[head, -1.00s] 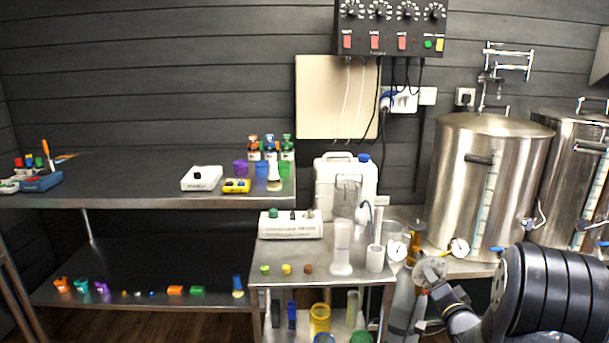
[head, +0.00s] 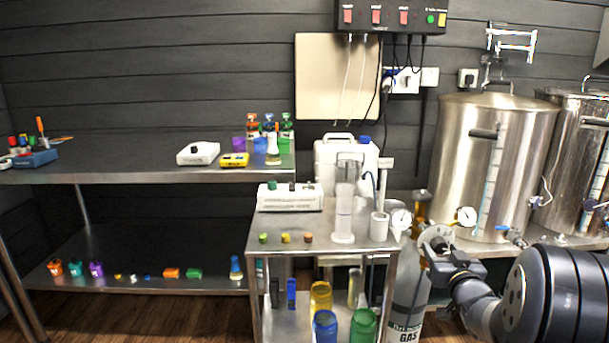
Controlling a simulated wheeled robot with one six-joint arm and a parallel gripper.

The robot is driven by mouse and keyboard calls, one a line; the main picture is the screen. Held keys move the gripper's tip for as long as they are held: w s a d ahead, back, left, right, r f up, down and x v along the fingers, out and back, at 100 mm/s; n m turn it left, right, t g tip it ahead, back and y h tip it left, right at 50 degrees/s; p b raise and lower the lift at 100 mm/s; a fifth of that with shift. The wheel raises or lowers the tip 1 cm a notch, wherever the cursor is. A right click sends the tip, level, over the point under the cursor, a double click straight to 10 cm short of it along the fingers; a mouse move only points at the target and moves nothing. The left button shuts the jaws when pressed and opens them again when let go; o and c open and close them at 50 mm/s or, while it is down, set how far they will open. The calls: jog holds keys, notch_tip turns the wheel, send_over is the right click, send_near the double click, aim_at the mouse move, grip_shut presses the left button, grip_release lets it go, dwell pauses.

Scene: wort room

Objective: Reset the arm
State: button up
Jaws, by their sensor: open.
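My arm reaches in from the lower right corner. Its thick dark links fill that corner, and my gripper (head: 441,254) is at the narrow end, pointing away from the camera. It is in front of the bench edge, near the top of the grey gas cylinder (head: 408,300). The gripper is small and dark in this view and its fingers are hard to make out. It is open, and I see nothing held in it.
Left of my gripper stands a steel cart (head: 262,228) with a measuring cylinder (head: 343,215), small caps and a white rack. Steel tanks (head: 490,165) with a gauge (head: 466,216) stand behind my arm. A long steel table (head: 110,172) is at left.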

jog(key=shift+n+b, duration=0.95)
jog(key=shift+n, duration=0.25)
